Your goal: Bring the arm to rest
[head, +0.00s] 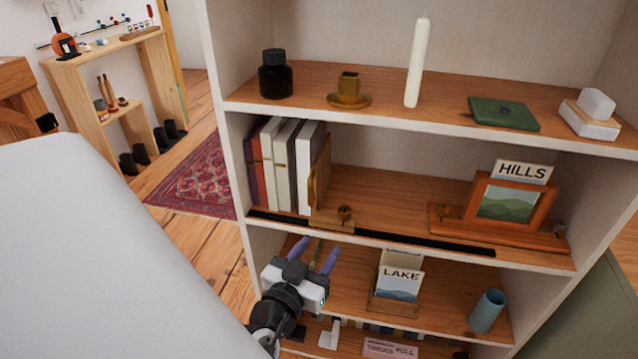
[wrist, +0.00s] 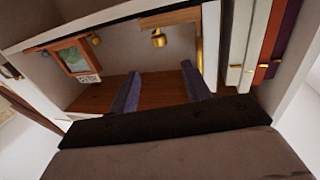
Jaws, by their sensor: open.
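My gripper (head: 314,254) is in front of the bookcase, at the height of the lower shelf with the LAKE card. Its two purple fingers are apart, and nothing shows between them. In the wrist view my gripper (wrist: 160,90) also looks open and empty, with the bookcase compartment behind the fingers. My arm's lower end comes up from the bottom of the head view. Part of the shelf behind the gripper is hidden.
Close by are the bookcase (head: 420,258), several books (head: 283,165), a HILLS picture frame (head: 508,203), a LAKE card (head: 400,285) and a blue cup (head: 487,311). A candle (head: 417,62) stands above. Open floor with a red rug (head: 200,178) lies left.

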